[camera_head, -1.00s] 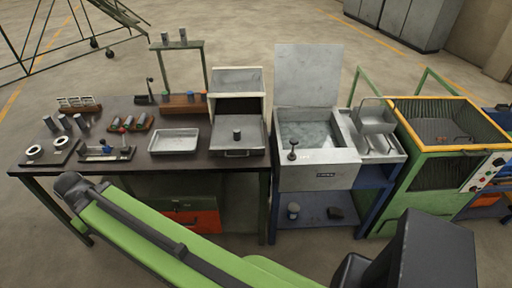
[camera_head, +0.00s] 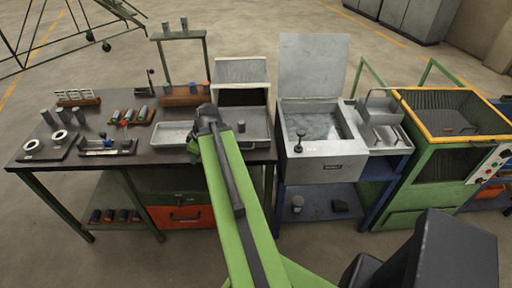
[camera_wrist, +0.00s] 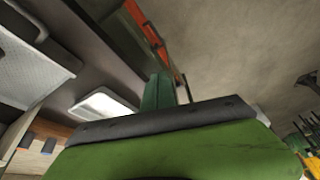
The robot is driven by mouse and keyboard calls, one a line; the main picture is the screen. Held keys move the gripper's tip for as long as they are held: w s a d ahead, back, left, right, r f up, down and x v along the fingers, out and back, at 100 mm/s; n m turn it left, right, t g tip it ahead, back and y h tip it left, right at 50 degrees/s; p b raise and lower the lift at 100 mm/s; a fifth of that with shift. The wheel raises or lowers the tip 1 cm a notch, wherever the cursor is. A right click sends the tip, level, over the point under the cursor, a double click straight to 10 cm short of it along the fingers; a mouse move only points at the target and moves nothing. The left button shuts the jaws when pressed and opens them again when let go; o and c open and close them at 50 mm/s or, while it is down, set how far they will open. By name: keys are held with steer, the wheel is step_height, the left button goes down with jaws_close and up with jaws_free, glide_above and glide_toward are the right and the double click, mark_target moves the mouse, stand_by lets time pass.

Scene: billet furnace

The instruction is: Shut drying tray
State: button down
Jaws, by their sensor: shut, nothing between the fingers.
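The drying tray (camera_head: 257,128) is a grey, flat-fronted tray pulled out of a pale box at the right end of the workbench. In the head view, the dark end of my arm is over the bench at the tray's left side. I cannot tell whether it touches the tray.
A shallow metal tray (camera_head: 172,134) lies left of my arm. The pale box (camera_head: 243,71) stands behind the drying tray. A sink-like tank (camera_head: 318,165) with a raised lid is to the right. Racks and cylinders occupy the bench's left side.

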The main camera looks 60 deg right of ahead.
steer(key=s+d+r+n+t+h+b, duration=0.1)
steer(key=s+d+t+h, duration=0.1)
steer(key=s+d, duration=0.8)
steer(key=s+d+n+t+h+b, duration=0.1)
steer(key=s+d, duration=0.7)
steer(key=d, duration=0.5)
steer(key=b+x, duration=0.7)
steer(key=x, duration=0.2)
steer(key=shift+w+d+f+b, duration=0.1)
steer(key=shift+w+f+b, duration=0.15)
steer(key=shift+w+b, duration=0.05)
steer(key=shift+r, duration=0.1)
steer(key=shift+w, duration=0.1)
